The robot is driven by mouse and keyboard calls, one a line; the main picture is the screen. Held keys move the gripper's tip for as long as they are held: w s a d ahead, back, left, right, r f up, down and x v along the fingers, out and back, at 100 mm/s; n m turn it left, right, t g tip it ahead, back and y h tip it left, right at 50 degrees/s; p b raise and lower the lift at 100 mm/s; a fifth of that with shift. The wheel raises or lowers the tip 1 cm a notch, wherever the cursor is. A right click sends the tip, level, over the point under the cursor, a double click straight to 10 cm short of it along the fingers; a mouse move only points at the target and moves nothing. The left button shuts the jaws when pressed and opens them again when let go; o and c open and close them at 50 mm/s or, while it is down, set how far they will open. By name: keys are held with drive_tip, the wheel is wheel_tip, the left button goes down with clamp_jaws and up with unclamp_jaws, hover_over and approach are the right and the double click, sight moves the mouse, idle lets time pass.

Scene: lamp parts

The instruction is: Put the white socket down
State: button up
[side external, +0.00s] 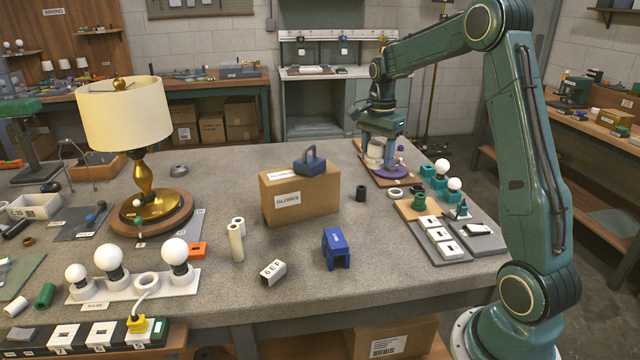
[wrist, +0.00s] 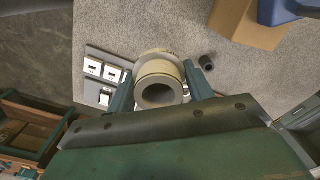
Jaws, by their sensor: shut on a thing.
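The white socket (wrist: 160,82) is a pale hollow cylinder with a grey opening. In the wrist view it sits between the two teal fingers of my gripper (wrist: 158,86), which is shut on it. In the side view my gripper (side external: 381,142) points down at the table's far right side, with the white socket (side external: 374,151) showing at its left. A purple round piece (side external: 393,173) lies just below, on a wooden board. I cannot tell whether the socket touches anything beneath it.
A cardboard box (side external: 300,197) with a blue handled piece stands left of my gripper. A small black cylinder (side external: 361,193) and a white ring (side external: 396,193) are nearby. White bulbs in teal holders and a grey plate with white switch plates (side external: 438,235) lie towards the front right.

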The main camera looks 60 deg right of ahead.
drive_tip(key=shift+s, duration=0.1)
drive_tip(key=shift+s+a+r+n, duration=0.1)
drive_tip(key=shift+s+a+n, duration=0.2)
drive_tip(key=shift+s, duration=0.25)
drive_tip(key=s+a+n, duration=0.5)
drive_tip(key=s+a, duration=0.1)
drive_tip(key=s, duration=0.5)
drive_tip(key=shift+a, duration=0.25)
drive_tip(key=shift+s, duration=0.1)
hover_over(401, 260)
wheel_tip(401, 260, down, 16)
drive_tip(key=shift+f, duration=0.1)
drive_tip(key=shift+f, duration=1.9)
drive_tip(key=shift+f, duration=0.15)
